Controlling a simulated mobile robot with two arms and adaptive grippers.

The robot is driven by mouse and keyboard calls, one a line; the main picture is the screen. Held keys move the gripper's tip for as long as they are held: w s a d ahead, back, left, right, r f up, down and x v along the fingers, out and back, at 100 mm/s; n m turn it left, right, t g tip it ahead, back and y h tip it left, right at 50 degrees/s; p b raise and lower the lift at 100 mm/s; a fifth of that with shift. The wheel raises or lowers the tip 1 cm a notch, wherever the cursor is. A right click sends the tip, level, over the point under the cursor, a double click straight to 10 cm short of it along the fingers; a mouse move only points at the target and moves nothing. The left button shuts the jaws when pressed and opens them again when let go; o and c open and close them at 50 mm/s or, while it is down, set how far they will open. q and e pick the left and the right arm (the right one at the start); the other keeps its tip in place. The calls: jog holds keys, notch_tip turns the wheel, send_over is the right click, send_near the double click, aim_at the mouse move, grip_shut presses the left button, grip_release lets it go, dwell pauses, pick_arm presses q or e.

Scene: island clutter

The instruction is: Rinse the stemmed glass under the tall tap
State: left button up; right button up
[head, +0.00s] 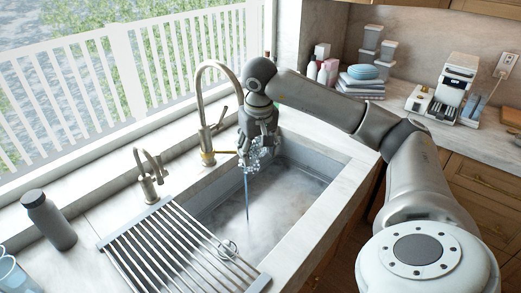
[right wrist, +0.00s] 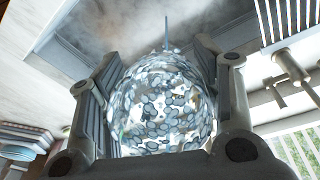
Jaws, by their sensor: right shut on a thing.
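My right gripper (head: 259,146) is shut on the stemmed glass (head: 254,158) over the sink, beside the tall tap. In the right wrist view the glass (right wrist: 160,105) is a clear, mottled bowl between the two fingers; its stem cannot be made out. The tall tap (head: 203,105) is a brushed-metal gooseneck on the sink's back edge; my wrist hides its spout end. A thin blue water stream (head: 247,195) falls below the glass into the sink (head: 309,180). Whether water strikes the glass is unclear. My left gripper is out of view.
A slatted drying rack (head: 178,250) covers the sink's near left part. A small tap (head: 148,175) and a dark bottle (head: 48,220) stand to the left. The right sink basin is clear.

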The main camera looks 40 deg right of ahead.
jog(key=w, duration=0.1)
jog(key=w+d+p, duration=0.1)
jog(key=w, duration=0.1)
jog(key=shift+w+d+r, duration=0.15)
jog(key=shift+w+d+p, duration=0.35)
jog(key=shift+w, duration=0.25)
jog(key=shift+w+d+p, duration=0.3)
jog(key=shift+w+p, duration=0.05)
jog(key=shift+w, duration=0.2)
jog(key=shift+a, duration=0.65)
jog(key=shift+d, duration=0.15)
jog(key=shift+d, duration=1.15)
jog(key=shift+a+p, duration=0.25)
jog(key=shift+p, duration=0.05)
